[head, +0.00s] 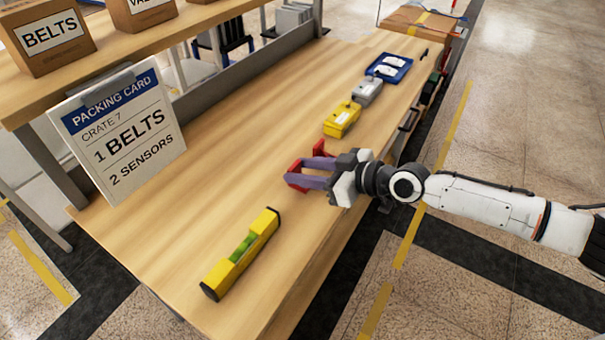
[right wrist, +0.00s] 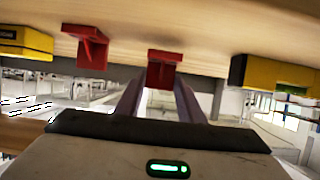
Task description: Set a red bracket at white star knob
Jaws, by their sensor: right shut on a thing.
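My right gripper (head: 300,174) reaches in from the right over the wooden bench, with its purple fingers shut on a red bracket (right wrist: 164,70). Parts of this bracket show at the fingertips in the head view (head: 294,181). Whether it touches the bench top, I cannot tell. A second red bracket (right wrist: 86,46) sits beside it, apart from the fingers; in the head view it shows just behind them (head: 320,149). I see no white star knob in either view. My left gripper is out of view.
A yellow spirit level (head: 242,254) lies on the near bench. A yellow box (head: 342,119), a grey box (head: 367,92) and a blue tray (head: 399,61) stand farther along. A packing card (head: 118,132) stands at left.

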